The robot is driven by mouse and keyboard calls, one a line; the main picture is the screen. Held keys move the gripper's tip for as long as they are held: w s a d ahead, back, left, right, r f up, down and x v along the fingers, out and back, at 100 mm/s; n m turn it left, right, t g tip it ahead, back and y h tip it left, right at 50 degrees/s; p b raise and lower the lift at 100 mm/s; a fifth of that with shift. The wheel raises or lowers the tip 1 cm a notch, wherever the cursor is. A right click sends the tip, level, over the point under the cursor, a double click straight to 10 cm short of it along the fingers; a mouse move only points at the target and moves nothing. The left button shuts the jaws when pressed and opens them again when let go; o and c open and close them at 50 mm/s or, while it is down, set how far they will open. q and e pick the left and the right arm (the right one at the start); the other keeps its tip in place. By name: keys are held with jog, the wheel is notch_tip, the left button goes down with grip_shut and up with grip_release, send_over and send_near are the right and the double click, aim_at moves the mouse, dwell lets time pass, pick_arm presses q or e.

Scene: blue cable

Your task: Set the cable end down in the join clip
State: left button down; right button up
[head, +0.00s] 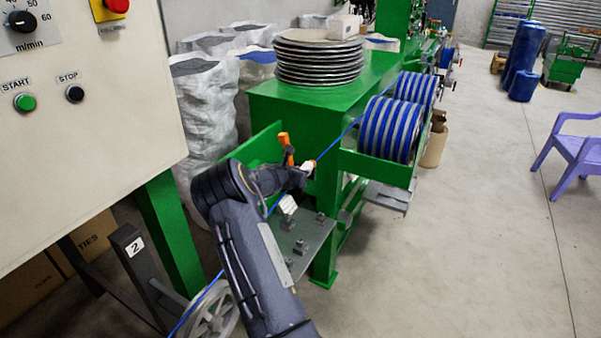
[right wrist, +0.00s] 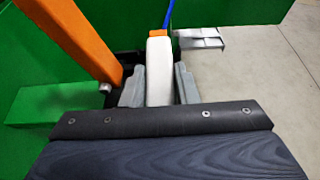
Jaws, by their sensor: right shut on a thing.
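My right gripper (head: 303,172) is shut on a white cable end (right wrist: 159,72) with an orange tip, which also shows in the head view (head: 308,166). In the right wrist view the two grey fingers (right wrist: 159,88) press on its sides. Blue cable (head: 343,136) runs from the cable end up toward the spools. An orange lever (head: 286,149) stands just left of the gripper; it also shows in the right wrist view (right wrist: 75,40). I cannot clearly make out the join clip; my arm and hand hide part of this area. My left gripper is not in view.
A grey metal plate (head: 314,236) with small blocks lies below the hand. Blue-wound spools (head: 392,130) stand right, a control panel (head: 85,150) left.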

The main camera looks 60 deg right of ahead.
jog(key=shift+f+b, duration=0.4)
jog(key=shift+b, duration=0.05)
dwell(0.3)
jog(key=o, duration=1)
jog(key=shift+r, duration=0.1)
jog(key=shift+w+a, duration=0.1)
jog(key=shift+w+a+r, duration=0.1)
jog(key=shift+a, duration=0.3)
jog(key=v, duration=0.2)
jog(key=b+v, duration=0.1)
jog(key=v, duration=0.1)
jog(key=b+v, duration=0.1)
jog(key=v, duration=0.1)
jog(key=shift+s+a+r, duration=0.2)
jog(key=shift+s+a, duration=0.1)
